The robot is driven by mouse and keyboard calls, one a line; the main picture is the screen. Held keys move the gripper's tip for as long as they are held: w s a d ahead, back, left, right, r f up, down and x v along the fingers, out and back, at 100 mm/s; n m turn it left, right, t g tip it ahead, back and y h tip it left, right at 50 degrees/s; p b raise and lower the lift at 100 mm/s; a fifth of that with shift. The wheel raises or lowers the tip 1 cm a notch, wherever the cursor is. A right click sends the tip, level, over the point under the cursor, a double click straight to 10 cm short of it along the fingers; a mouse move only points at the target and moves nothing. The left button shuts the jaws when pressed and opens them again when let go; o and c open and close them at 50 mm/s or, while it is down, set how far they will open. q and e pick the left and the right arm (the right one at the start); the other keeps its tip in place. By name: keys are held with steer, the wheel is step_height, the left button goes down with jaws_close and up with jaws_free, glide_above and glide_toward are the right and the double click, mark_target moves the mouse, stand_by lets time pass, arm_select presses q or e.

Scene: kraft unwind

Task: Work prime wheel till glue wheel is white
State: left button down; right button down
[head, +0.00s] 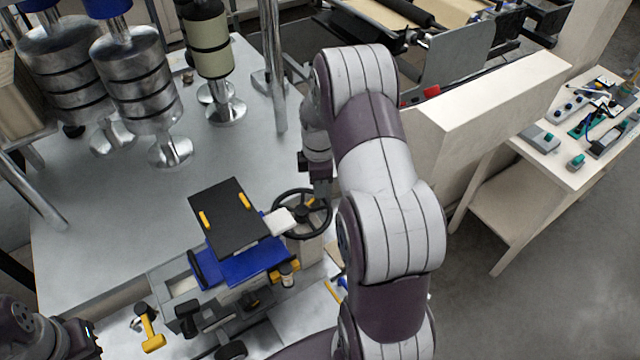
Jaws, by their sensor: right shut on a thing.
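The prime wheel is a black spoked handwheel (291,234) at the right side of the glue unit. My right gripper (319,196) reaches down to the far right part of its rim and is shut on the wheel's handle, with the grip partly hidden by the gripper. The glue unit has a black lid (230,222) with two yellow handles over a blue body (255,266). I cannot make out the glue wheel's face or its colour. Part of my left arm shows at the lower left corner; its fingers are not seen.
Metal rollers (135,85) hang above the grey table (140,215) at the upper left. A metal post (272,65) stands behind the wheel. A beige panel (480,110) is right of my right arm. A side bench (570,165) with tools stands far right.

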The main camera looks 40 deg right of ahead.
steer(key=shift+w+r, duration=0.2)
stand_by(0.3)
steer(key=c, duration=1)
jaws_free()
steer(key=shift+o, duration=0.2)
steer(key=shift+s, duration=0.15)
steer(key=shift+f, duration=0.1)
step_height(320, 180, up, 6)
steer(key=shift+d+f+b, duration=0.1)
steer(key=shift+f+b, duration=0.1)
steer(key=shift+b, duration=0.95)
step_height(320, 180, up, 7)
steer(key=p, duration=0.3)
